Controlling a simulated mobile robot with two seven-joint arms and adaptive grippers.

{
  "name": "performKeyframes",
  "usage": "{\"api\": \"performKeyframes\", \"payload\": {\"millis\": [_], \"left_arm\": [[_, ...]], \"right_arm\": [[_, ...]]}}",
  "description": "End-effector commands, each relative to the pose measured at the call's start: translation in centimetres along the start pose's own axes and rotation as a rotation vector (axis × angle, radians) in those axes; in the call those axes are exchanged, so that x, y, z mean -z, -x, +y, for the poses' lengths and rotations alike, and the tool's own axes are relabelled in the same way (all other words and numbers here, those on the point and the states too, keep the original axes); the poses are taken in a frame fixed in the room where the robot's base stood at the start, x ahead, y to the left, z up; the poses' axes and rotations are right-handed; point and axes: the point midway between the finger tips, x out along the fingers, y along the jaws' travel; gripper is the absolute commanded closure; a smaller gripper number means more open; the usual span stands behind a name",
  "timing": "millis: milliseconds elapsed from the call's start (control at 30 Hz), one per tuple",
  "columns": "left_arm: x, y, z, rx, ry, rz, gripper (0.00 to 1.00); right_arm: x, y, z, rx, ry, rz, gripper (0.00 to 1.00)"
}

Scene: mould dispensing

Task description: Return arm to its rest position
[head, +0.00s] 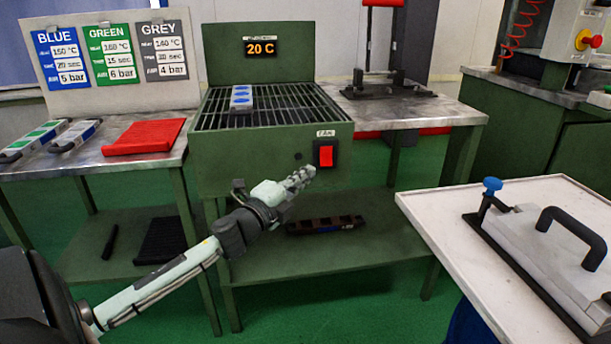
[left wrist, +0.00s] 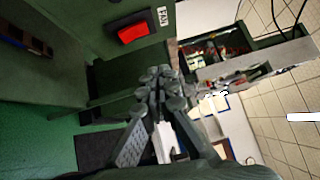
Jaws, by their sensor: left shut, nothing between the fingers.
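My left arm reaches in from the left in the head view. Its gripper (head: 301,178) is shut and empty, in front of the green cooling station (head: 230,155), a little below and left of the red fan switch (head: 326,156). In the left wrist view the closed fingers (left wrist: 158,88) point away from the camera, with the fan switch (left wrist: 131,33) above them. A mould with blue marks (head: 241,98) lies on the black grille (head: 290,108). My right gripper is in neither view.
A left table holds a red mat (head: 146,137) and two moulds (head: 35,140). A white table (head: 420,208) at right carries a metal plate with a black handle (head: 573,237). A dark tray (head: 325,225) lies on the lower shelf. Green floor shows between the stations.

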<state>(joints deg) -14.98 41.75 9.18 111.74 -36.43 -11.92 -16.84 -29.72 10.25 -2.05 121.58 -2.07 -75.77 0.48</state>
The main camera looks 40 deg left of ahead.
Motion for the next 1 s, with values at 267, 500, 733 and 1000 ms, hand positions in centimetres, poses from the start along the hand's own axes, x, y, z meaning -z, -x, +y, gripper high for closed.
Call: {"api": "performKeyframes", "payload": {"millis": [267, 500, 733, 1000], "left_arm": [[0.0, 0.0, 0.0, 0.000, 0.000, 0.000, 1.00], [0.0, 0.0, 0.2, -0.003, 0.007, -0.004, 1.00], [-0.2, 3.4, 8.1, -0.179, 0.290, -0.190, 1.00], [5.1, 15.3, 23.8, -0.612, 0.785, -0.580, 1.00]], "right_arm": [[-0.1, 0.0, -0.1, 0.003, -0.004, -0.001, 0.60], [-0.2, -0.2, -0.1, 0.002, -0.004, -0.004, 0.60], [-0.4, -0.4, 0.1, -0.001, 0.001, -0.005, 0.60], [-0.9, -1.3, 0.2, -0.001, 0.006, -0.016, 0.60]]}}
